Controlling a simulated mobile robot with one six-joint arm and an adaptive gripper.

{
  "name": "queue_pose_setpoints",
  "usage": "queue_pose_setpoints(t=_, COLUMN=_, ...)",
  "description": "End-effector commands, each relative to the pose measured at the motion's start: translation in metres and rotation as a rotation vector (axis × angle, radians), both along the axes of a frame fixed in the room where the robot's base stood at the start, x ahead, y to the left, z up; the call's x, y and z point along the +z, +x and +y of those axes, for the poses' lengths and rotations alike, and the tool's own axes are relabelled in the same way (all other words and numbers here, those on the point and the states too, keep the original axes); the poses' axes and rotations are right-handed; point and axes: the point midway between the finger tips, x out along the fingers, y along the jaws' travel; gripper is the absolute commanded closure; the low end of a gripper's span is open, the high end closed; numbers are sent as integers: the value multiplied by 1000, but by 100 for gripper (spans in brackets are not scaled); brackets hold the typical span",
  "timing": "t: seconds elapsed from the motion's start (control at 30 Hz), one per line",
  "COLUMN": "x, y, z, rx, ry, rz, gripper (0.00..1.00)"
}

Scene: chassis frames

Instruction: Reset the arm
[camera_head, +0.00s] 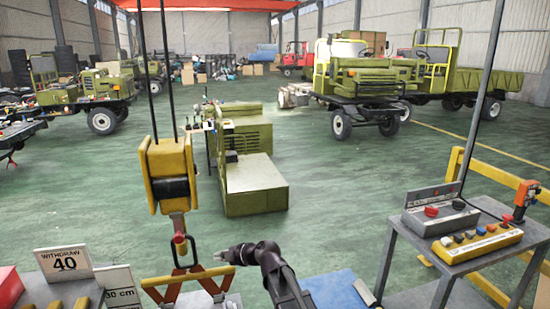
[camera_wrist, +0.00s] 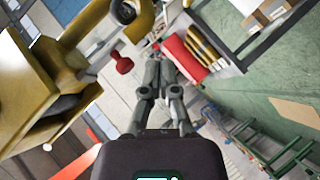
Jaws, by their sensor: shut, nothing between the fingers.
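My arm (camera_head: 277,271) rises from the bottom middle of the head view and bends left at a dark joint. My gripper (camera_head: 220,256) points left, just right of the yellow crane hook block and near the yellow lifting frame (camera_head: 188,277) that hangs from its hook. A red object (camera_wrist: 185,60) lies beyond the fingertips.
The yellow hook block (camera_head: 169,172) hangs on cables close to the arm. A grey cart on the right bears a grey control box (camera_head: 437,212) and a yellow button box (camera_head: 478,243). A "WITHDRAW 40" sign (camera_head: 64,263) stands at lower left.

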Motion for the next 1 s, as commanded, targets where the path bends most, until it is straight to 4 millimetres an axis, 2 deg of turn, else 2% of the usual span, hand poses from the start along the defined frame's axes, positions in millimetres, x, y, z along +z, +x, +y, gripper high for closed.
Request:
queue_pose_setpoints(t=0.47, x=-49, y=-39, z=-104, rx=-335, ry=-90, rz=554, gripper=100)
queue_pose_setpoints(t=0.77, x=-76, y=-69, z=-175, rx=-673, ry=-140, rz=873, gripper=100)
queue_pose_setpoints(t=1.0, x=-92, y=-98, z=-235, rx=-1011, ry=-160, rz=1088, gripper=100)
